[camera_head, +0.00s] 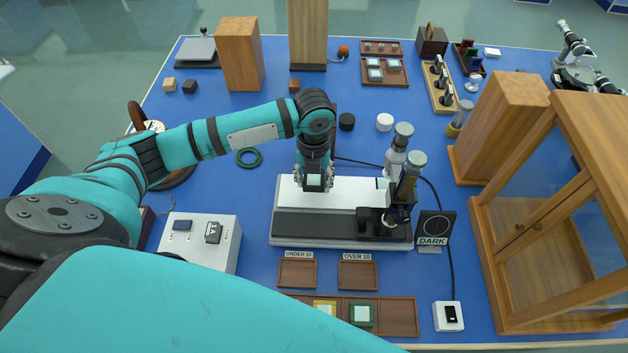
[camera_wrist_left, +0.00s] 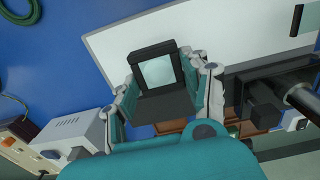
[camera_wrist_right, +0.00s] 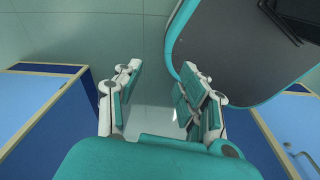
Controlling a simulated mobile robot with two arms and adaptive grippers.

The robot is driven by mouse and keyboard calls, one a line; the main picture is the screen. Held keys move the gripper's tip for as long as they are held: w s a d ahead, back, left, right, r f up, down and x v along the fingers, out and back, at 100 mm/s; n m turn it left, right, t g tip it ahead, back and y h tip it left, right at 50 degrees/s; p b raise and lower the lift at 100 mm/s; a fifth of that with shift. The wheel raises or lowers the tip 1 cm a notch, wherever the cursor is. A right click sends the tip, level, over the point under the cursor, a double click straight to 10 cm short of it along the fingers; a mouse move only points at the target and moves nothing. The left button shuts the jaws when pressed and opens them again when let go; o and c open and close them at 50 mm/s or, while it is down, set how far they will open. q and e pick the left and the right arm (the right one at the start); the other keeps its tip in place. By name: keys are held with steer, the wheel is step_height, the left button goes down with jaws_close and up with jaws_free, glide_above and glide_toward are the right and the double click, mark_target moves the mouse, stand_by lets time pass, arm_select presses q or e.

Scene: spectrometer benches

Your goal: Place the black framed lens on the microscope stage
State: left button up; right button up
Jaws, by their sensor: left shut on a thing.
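My left gripper (camera_head: 314,184) is shut on the black framed lens, above the left part of the microscope's long white and black base (camera_head: 335,228). In the left wrist view the lens (camera_wrist_left: 158,72) has a square black frame and pale glass, and sits between the fingers of the left gripper (camera_wrist_left: 165,95). The gripper largely hides the lens in the head view. The microscope's dark stage (camera_head: 377,224) is to the right of the gripper, under the silver and brass tubes (camera_head: 400,160). My right gripper (camera_wrist_right: 158,100) is open and empty over the floor.
A "DARK" sign (camera_head: 433,231) stands right of the microscope. A white box (camera_head: 198,240) stands to its left. Trays marked "UNDER 10" (camera_head: 297,273) and "OVER 10" (camera_head: 358,275) lie in front. A wood and glass cabinet (camera_head: 545,215) fills the right side.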

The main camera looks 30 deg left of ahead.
mark_target(314, 179)
arm_select(q)
steer(key=f, duration=0.1)
steer(key=f+p, duration=0.1)
steer(key=shift+w+a+f, duration=0.15)
steer(key=shift+w+f, duration=0.15)
steer(key=shift+w, duration=0.1)
steer(key=shift+f, duration=0.5)
arm_select(e)
steer(key=shift+s+r, duration=0.6)
steer(key=shift+s, duration=0.3)
arm_select(q)
steer(key=shift+f, duration=0.1)
steer(key=o, duration=1.1)
steer(key=shift+o, duration=0.2)
arm_select(e)
steer(key=shift+w+a, duration=0.15)
steer(key=shift+w, duration=0.1)
arm_select(q)
steer(key=shift+r, duration=0.25)
step_height(314, 179, up, 10)
steer(key=shift+r+b, duration=0.2)
steer(key=shift+b, duration=0.45)
steer(key=shift+r, duration=0.7)
arm_select(e)
steer(key=shift+f, duration=0.75)
